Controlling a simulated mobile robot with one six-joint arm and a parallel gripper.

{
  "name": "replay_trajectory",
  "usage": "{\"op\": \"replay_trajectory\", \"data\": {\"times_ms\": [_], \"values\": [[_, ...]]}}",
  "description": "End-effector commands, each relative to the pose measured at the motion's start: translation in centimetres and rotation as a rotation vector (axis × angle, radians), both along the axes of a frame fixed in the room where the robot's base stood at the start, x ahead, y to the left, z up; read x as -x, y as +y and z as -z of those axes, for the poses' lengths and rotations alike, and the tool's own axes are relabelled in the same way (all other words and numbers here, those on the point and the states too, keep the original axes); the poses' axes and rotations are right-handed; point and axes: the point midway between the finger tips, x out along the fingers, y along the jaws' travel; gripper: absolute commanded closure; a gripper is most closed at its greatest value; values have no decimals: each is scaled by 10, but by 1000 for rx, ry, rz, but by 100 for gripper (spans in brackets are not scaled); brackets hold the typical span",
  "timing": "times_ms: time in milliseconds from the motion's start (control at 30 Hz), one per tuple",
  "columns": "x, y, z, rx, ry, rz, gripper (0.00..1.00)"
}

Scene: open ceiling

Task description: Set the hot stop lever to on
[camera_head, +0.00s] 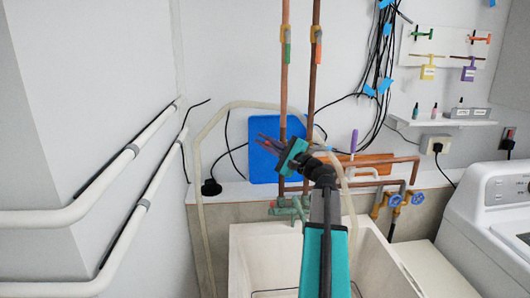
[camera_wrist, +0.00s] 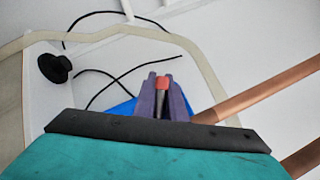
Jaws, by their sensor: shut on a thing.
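Two vertical copper pipes rise up the back wall, each with a small lever near the top. The left pipe has a green lever (camera_head: 288,53); the right pipe has an orange-red lever (camera_head: 319,50). Both levers lie along their pipes, pointing down. No label shows which is hot. My gripper (camera_head: 262,143) is well below and left of both levers, in front of a blue panel. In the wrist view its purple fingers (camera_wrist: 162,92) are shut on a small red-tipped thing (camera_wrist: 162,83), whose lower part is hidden. The levers are not in the wrist view.
A blue panel (camera_head: 262,168) leans behind my gripper. A pale hose (camera_head: 202,150) arches around it. A sink (camera_head: 260,250) stands below, with blue-wheeled valves (camera_head: 417,198) to its right. Black cables (camera_head: 378,75) hang right of the pipes. A white washing machine (camera_head: 490,215) stands at right.

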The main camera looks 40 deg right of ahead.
Motion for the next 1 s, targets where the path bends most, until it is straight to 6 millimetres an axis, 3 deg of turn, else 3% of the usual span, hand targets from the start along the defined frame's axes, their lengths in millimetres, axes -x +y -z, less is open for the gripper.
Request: {"op": "replay_trajectory", "data": {"times_ms": [400,967,1000], "values": [[4,-5,-11,-181,-130,1,100],[4,-5,-15,-208,-149,-2,100],[4,-5,-15,-208,-149,-2,83]]}}
